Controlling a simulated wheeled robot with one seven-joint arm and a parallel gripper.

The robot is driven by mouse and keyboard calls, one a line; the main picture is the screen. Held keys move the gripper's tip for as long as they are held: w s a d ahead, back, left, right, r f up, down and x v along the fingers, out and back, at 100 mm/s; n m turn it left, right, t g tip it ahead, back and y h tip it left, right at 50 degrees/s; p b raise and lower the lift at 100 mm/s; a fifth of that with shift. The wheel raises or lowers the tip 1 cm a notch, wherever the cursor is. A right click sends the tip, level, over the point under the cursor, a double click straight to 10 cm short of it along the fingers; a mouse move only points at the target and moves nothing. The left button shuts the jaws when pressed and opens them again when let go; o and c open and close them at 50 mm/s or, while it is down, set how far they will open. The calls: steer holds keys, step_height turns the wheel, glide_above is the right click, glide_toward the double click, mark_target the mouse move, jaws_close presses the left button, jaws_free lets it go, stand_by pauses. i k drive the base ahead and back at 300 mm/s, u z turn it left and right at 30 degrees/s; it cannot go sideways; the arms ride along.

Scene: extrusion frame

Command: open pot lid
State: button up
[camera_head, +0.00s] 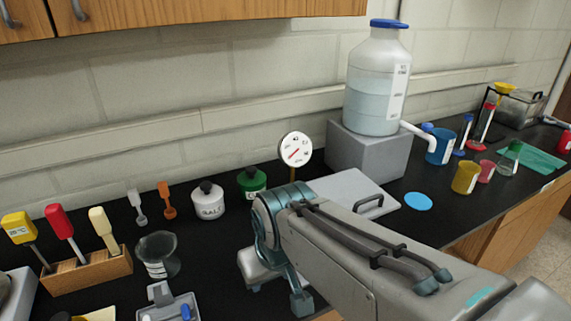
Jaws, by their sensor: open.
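A pale grey, flat square lid (345,187) with a dark loop handle (369,205) lies right of centre, in front of the grey block. My arm hides its near left part, and I cannot tell what is under it. It is the only thing here that looks like a pot lid. My gripper (276,291) points down over the black bench, to the left of the lid and nearer to me. It is open, with nothing seen between its fingers. It is apart from the handle in the picture.
A dial gauge (295,149) stands just behind my arm's end. A large bottle (376,88) rests on a grey block (368,150). White (208,201) and green (251,182) bottles, a dark beaker (158,254) and a wooden tool rack (88,272) stand left. Coloured cups stand right.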

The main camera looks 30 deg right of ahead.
mark_target(351, 189)
steer(key=k, duration=1.3)
steer(key=z, duration=0.8)
steer(key=i, duration=1.05)
steer(key=u, duration=0.2)
